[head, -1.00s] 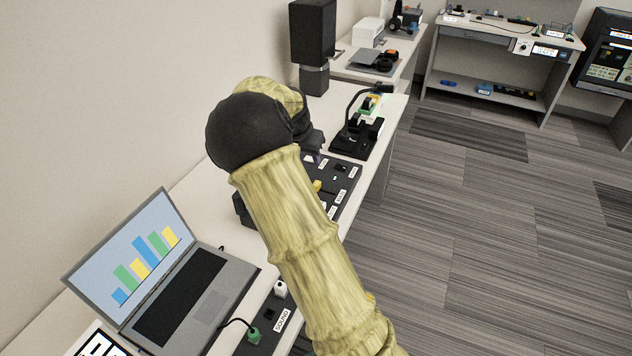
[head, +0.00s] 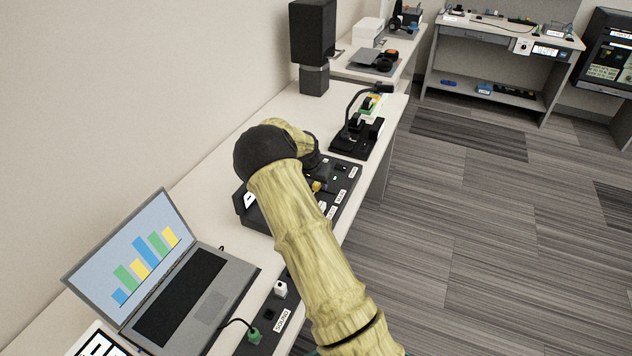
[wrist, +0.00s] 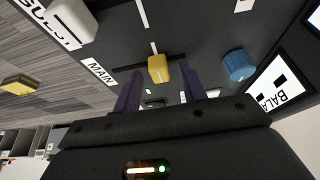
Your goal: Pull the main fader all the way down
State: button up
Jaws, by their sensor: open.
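The main fader's yellow cap (wrist: 158,68) stands on a dark console panel beside the MAIN label (wrist: 98,72) in the wrist view. The yellow cap also shows in the head view (head: 317,186), beside my arm. My gripper (wrist: 158,90) is open; its two dark fingers lie either side of the cap as seen in the wrist view. Whether they touch it or are level with it I cannot tell. The console (head: 265,215) sits on the desk, partly hidden by my arm, which also hides the gripper in the head view.
A white cap (wrist: 70,20) and a blue knob (wrist: 238,65) stand on the panel near the yellow cap. An open laptop (head: 180,290) is on the near desk, and a black stand (head: 358,138) is beyond the console. The carpeted floor at right is clear.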

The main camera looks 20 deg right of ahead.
aim_at(333, 192)
jog(key=shift+f, duration=0.15)
grip_shut()
jog(key=shift+s+d+b, duration=0.5)
jog(key=shift+s+d, duration=1.4)
jog(key=shift+d, duration=0.1)
grip_release()
jog(key=shift+d, duration=0.1)
jog(key=v, duration=1.7)
jog(key=shift+r, duration=0.2)
